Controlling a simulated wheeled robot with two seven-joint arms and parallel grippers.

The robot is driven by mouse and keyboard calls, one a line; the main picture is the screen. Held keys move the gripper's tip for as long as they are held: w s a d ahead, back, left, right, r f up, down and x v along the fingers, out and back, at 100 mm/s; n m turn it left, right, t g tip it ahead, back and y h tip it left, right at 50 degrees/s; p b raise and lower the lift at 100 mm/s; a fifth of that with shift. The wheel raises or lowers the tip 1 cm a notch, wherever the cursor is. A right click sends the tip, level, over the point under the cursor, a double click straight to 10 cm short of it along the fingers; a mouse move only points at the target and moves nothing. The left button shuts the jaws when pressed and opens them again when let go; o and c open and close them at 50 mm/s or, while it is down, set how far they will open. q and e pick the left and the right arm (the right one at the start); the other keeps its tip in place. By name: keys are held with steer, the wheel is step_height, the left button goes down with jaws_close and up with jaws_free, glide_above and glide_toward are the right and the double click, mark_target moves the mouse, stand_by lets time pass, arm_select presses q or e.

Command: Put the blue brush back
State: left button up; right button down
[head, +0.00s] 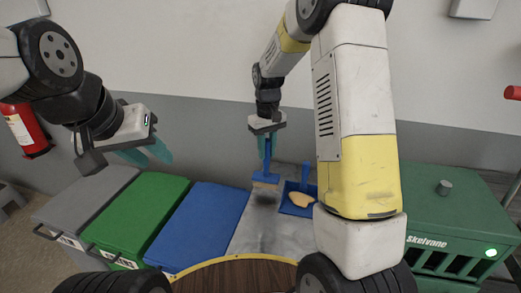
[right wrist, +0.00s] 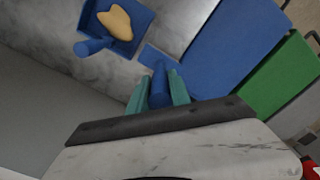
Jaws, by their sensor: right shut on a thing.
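The blue brush (head: 265,178) is in my right gripper (head: 265,150), upright with its tan bristles down, over the grey metal surface. In the right wrist view, my right gripper (right wrist: 160,92) is shut on the blue handle of the brush (right wrist: 159,85). A blue dustpan (head: 292,208) with a tan pile (head: 302,200) in it lies just right of the brush; it also shows in the right wrist view (right wrist: 125,47). I cannot tell whether the bristles touch the surface. My left gripper (head: 150,153) hangs empty at the left, its fingers apart.
Grey (head: 85,196), green (head: 150,205) and blue (head: 208,215) lidded bins stand left of the metal surface (head: 255,232). A green machine (head: 450,210) stands at the right. A round wooden top (head: 235,277) is at the front. A fire extinguisher (head: 26,130) is far left.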

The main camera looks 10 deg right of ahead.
mark_target(267, 158)
steer(key=shift+w+d, duration=0.1)
steer(key=shift+w, duration=0.2)
steer(key=shift+w+f, duration=0.2)
steer(key=shift+f, duration=1.6)
steer(key=c, duration=1.2)
jaws_free()
steer(key=shift+f, duration=0.15)
